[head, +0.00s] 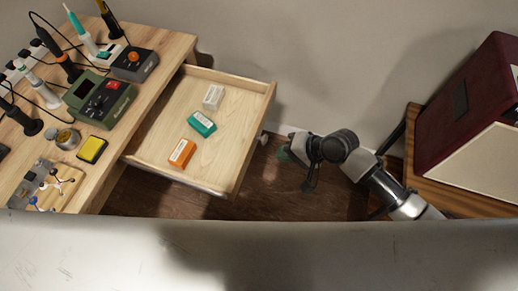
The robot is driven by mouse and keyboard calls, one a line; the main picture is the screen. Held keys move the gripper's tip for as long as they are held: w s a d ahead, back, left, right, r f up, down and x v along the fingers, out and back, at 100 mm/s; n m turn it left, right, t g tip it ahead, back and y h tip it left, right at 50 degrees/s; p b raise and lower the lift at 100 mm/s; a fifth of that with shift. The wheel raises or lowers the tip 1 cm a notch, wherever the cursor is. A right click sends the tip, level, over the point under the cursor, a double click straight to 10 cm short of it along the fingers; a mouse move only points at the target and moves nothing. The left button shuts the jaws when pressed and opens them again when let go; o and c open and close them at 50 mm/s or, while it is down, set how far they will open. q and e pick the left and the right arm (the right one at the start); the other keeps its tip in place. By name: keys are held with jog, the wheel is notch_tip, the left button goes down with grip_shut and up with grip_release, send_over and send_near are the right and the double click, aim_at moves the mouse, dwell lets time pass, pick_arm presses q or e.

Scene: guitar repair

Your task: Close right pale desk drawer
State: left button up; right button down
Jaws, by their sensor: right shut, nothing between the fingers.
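The pale wooden drawer (218,142) is pulled out to the right from the pale desk (150,90). Three small boxes lie in it: a white one (213,97), a teal one (202,124) and an orange one (182,153). The drawer's knob (264,138) shows on its front at the right. My right gripper (284,153) is shut and empty, just right of the drawer front and close to the knob. I cannot tell if it touches the front. My left gripper is not in view.
Soldering tools, a green station (100,98) and a yellow sponge (92,149) stand on the desk. A dark red amplifier (470,95) sits on a wooden stand (425,180) at the right. Dark floor (245,200) lies between.

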aim_at(251, 152)
jog(key=a+f, duration=0.1)
jog(key=a, duration=0.1)
jog(key=w+a+f, duration=0.1)
jog(key=a, duration=0.1)
jog(key=w+a+f, duration=0.1)
jog(key=a, duration=0.1)
jog(key=shift+w+a, duration=0.15)
jog(key=shift+a, duration=0.3)
jog(key=shift+a, duration=0.1)
